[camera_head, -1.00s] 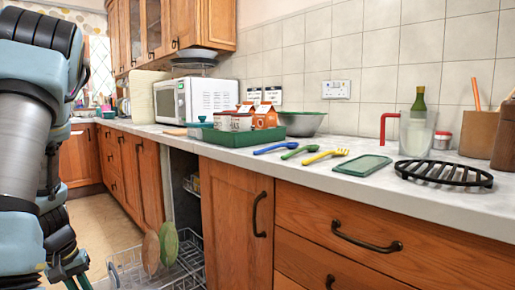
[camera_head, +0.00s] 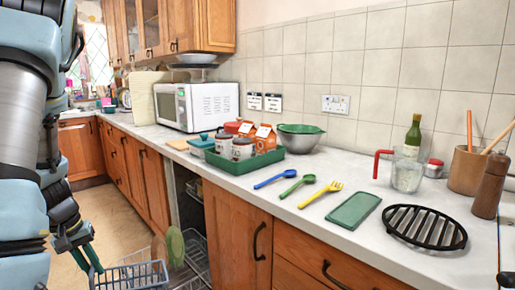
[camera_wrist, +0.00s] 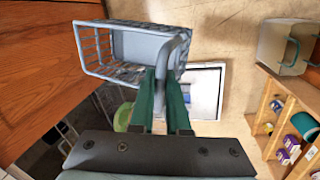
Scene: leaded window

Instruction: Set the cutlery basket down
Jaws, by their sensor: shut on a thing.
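The cutlery basket (camera_head: 128,276) is a blue-grey open lattice basket at the bottom left of the head view, partly cut off by the lower edge. It also shows in the wrist view (camera_wrist: 103,68), where its inside looks empty. My gripper (camera_wrist: 163,78) has green fingers and is shut on the basket's handle (camera_wrist: 177,52). In the head view my gripper (camera_head: 92,268) is at the lower left, beside the basket. The basket hangs in the air over the floor, in front of the open dishwasher.
The dishwasher rack (camera_head: 195,255) holds a green plate (camera_head: 176,246). The counter (camera_head: 225,180) carries a green tray (camera_head: 240,164), blue, green and yellow utensils, a flat green board (camera_head: 354,210) and a black trivet (camera_head: 427,227). Bare counter lies along the front edge.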

